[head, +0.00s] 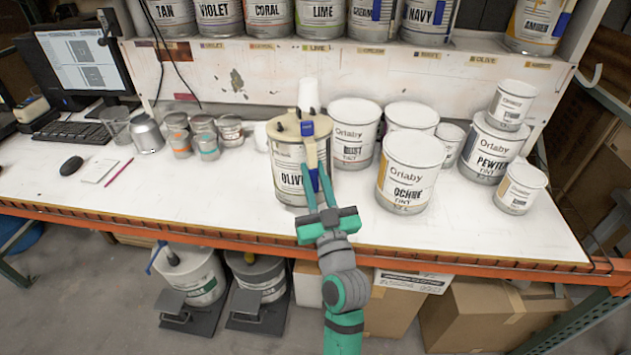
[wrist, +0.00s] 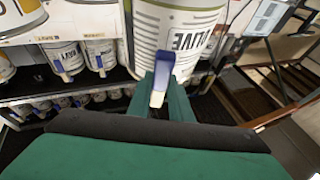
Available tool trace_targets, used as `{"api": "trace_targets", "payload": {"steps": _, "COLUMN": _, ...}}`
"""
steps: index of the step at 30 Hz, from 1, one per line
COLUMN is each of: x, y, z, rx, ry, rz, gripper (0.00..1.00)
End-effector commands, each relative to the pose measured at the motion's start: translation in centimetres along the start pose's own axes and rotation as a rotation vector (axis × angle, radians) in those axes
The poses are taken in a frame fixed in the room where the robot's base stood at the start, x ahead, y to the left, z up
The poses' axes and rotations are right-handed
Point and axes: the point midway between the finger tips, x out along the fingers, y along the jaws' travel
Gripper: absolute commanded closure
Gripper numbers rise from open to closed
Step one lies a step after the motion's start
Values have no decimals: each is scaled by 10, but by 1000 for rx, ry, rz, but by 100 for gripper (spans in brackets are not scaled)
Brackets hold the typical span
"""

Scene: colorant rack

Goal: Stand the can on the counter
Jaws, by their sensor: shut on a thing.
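The can is a large cream-topped pail lettered OLIVE (head: 290,180), with dark knobs on its lid. It appears upright over the front part of the white counter (head: 200,195), near the front edge. I cannot tell whether its base touches the counter. My gripper (head: 316,172) is in front of it, shut on the blue and cream handle strip on the can's front. In the wrist view the can (wrist: 180,35) fills the upper middle, and the handle (wrist: 160,80) sits between my green fingers (wrist: 162,98). My gripper covers part of the can's label.
Right of the can stand an OCHRE can (head: 408,175), a PEWTER can (head: 490,150) and other white cans. Small tins (head: 205,138), a mouse (head: 71,166) and a keyboard (head: 72,134) lie left. A shelf of cans (head: 270,15) runs behind.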

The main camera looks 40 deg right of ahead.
Motion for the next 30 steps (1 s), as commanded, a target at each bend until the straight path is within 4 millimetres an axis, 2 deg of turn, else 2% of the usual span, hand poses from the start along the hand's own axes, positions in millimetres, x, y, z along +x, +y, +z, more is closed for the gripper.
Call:
{"api": "trace_targets", "payload": {"steps": 9, "x": 17, "y": 7, "z": 45, "rx": 1, "ry": 10, "rz": 3, "gripper": 100}}
{"api": "trace_targets", "payload": {"steps": 21, "x": 25, "y": 10, "z": 68, "rx": 1, "ry": 11, "rz": 4, "gripper": 100}}
{"api": "trace_targets", "payload": {"steps": 30, "x": 15, "y": 8, "z": 96, "rx": 2, "ry": 0, "rz": -1, "gripper": 100}}
